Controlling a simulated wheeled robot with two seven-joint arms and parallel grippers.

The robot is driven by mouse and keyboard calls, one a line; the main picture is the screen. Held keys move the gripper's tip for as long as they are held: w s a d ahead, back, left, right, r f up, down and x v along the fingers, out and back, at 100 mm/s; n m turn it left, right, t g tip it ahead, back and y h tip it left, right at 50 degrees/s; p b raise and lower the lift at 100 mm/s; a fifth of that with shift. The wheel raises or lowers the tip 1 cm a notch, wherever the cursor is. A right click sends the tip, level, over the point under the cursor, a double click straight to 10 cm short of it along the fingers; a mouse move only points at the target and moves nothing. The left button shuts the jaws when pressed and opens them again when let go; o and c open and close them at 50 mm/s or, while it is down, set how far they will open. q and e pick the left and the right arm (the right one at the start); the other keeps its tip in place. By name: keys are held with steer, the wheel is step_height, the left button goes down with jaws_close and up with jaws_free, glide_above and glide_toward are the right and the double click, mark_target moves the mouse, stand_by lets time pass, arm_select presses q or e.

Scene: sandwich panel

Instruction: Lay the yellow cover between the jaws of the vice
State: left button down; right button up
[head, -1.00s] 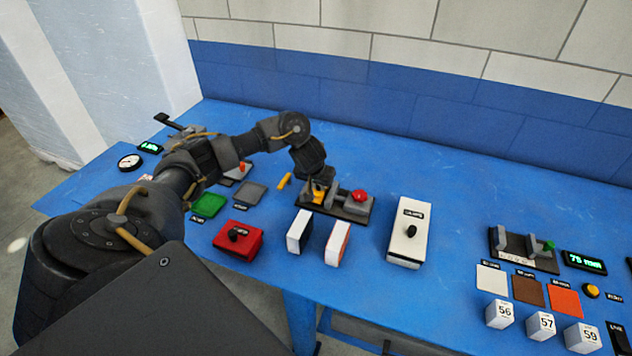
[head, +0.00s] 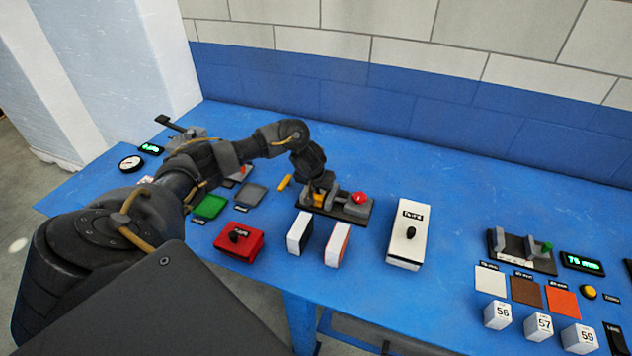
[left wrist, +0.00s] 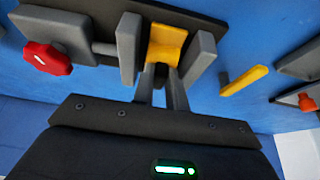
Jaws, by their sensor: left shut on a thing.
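The vice (head: 359,211) has a dark base, grey jaws and a red knob. It also shows in the left wrist view, with one jaw (left wrist: 129,47) left and the other jaw (left wrist: 194,58) right of the yellow cover (left wrist: 166,40). My left gripper (left wrist: 163,70) is shut on the cover's near edge, between the two jaws. In the head view the cover (head: 319,198) shows only partly under my left gripper (head: 319,188). Whether the cover touches the vice base is hard to tell. My right gripper is not in view.
A loose yellow bar (head: 285,182) lies left of the vice. Two white blocks (head: 338,245) stand in front, with a red box (head: 239,241) to their left. A white box (head: 408,236) stands right of the vice. Blue bench is clear behind.

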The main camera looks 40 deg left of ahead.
arm_select(q)
steer(key=c, duration=1.3)
jaws_free()
steer(key=shift+c, duration=0.2)
steer(key=shift+o, duration=0.9)
